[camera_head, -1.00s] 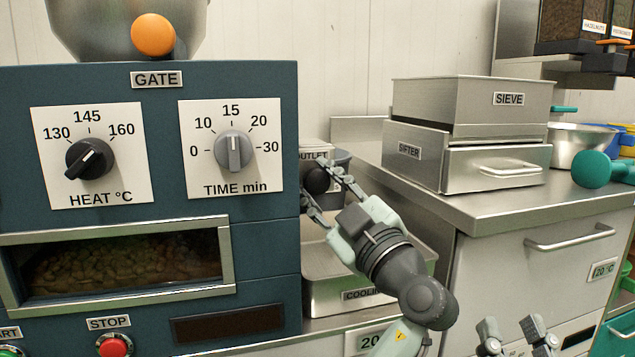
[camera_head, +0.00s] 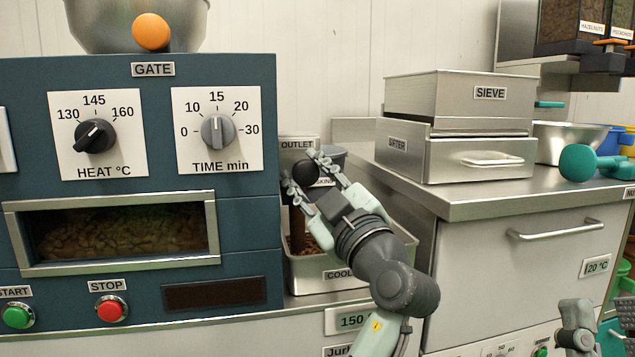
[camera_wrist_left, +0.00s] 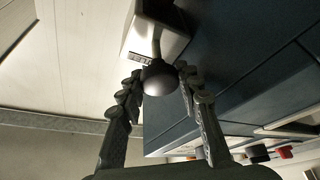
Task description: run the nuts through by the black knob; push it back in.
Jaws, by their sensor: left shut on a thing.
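The black knob (camera_head: 305,173) is below the OUTLET label (camera_head: 297,143), at the right side of the blue machine. My left gripper (camera_head: 304,170) is shut on the knob, with a finger on each side. In the left wrist view, the round dark knob (camera_wrist_left: 160,77) lies between the fingertips, in front of the pale outlet housing (camera_wrist_left: 155,35). Brown nuts (camera_head: 305,243) show under the outlet in the cooling tray (camera_head: 325,273), partly hidden by my arm. More nuts (camera_head: 120,238) lie behind the machine's window. My right gripper (camera_head: 600,325) is partly in view at the lower right.
A steel sieve box (camera_head: 460,98) stands on a sifter (camera_head: 455,155) on the right counter (camera_head: 500,200). A steel bowl (camera_head: 565,142) and a teal tool (camera_head: 595,163) are farther right. A bin (camera_head: 325,160) stands behind the knob.

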